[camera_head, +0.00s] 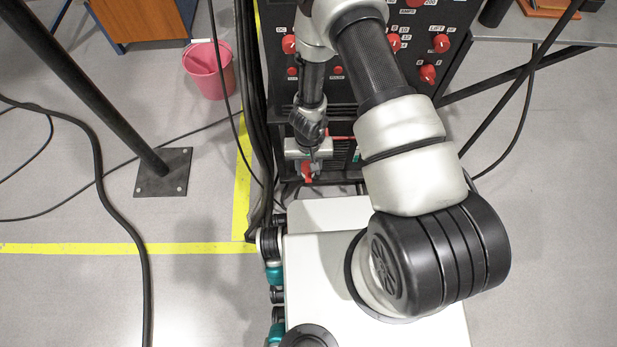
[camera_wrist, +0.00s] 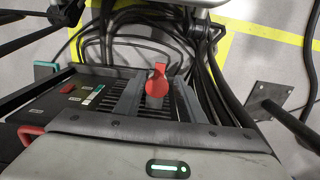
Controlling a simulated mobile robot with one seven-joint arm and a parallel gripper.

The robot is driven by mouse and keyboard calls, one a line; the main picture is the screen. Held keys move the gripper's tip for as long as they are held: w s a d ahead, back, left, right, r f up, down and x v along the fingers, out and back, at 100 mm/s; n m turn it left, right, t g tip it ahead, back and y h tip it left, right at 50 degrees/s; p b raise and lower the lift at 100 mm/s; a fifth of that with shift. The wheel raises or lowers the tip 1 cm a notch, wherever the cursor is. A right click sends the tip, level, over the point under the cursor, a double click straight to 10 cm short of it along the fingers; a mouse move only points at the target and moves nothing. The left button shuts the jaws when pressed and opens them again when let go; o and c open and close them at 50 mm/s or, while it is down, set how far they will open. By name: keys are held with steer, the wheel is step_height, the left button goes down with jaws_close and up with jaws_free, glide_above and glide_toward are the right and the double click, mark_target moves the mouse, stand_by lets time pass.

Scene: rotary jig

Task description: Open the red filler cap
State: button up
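The red filler cap (camera_wrist: 157,82) shows in the wrist view near the middle, with a rounded body and a narrow tab pointing up. It sits among dark ribbed grilles on top of a low black unit. In the head view, a small red part (camera_head: 307,174), seemingly the cap, shows just below my gripper (camera_head: 308,158). My gripper is at the end of the downward-pointing arm, in front of the black cabinet.
A black cabinet (camera_head: 352,98) with several red knobs stands behind my gripper. A red handle (camera_wrist: 31,132) is at left in the wrist view. Black cables (camera_head: 262,135) hang beside the cabinet. A pole on a base plate (camera_head: 163,172) and a pink bucket (camera_head: 209,71) stand at left.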

mark_target(309, 180)
step_height(309, 180, down, 6)
steer(key=shift+f+b, duration=0.1)
steer(key=shift+b, duration=0.65)
steer(key=shift+c, duration=0.4)
jaws_close()
